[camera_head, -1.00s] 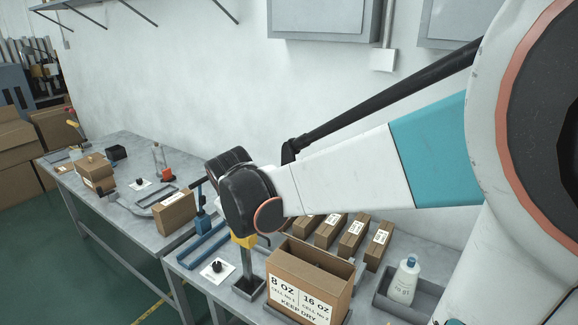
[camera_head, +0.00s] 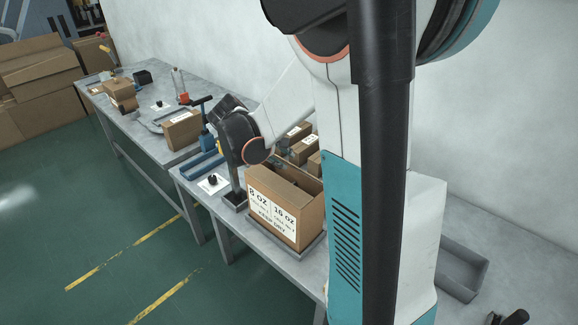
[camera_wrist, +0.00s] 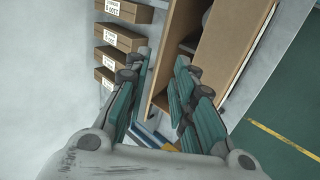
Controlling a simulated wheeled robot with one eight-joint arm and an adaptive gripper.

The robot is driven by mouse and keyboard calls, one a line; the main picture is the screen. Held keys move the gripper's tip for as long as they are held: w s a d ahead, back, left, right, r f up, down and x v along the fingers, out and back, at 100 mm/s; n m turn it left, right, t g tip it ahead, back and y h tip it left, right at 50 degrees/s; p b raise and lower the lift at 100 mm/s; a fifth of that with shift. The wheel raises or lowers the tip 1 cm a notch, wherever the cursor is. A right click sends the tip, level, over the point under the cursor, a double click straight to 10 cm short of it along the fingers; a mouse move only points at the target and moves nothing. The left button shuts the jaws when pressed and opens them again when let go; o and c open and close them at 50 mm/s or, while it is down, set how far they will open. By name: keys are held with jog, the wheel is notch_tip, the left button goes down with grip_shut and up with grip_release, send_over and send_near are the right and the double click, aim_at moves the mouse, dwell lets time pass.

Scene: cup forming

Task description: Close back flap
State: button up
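The open-topped cardboard box (camera_head: 305,230), labelled 8 OZ, 16 OZ and KEEP DRY, stands upright on a grey tray at the table's front edge. In the wrist view its far panel or back flap (camera_wrist: 183,25) runs toward the space between my fingers, with the dark inside beyond it. I cannot tell wall from flap there, nor whether a finger touches it. My gripper (camera_wrist: 161,62) is open, with a gap between its fingertips. In the head view my gripper (camera_head: 282,158) is small and partly hidden at the box's back left corner.
Small labelled cartons (camera_head: 301,149) stand behind the box and show in the wrist view (camera_wrist: 118,40). A grey bin (camera_head: 463,268) is at the right. My arm hides the table's middle.

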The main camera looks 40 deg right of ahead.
aim_at(294, 166)
jog(key=b+x, duration=0.1)
jog(key=x, duration=0.6)
jog(key=shift+d+f, duration=0.15)
jog(key=shift+f, duration=0.05)
grip_shut()
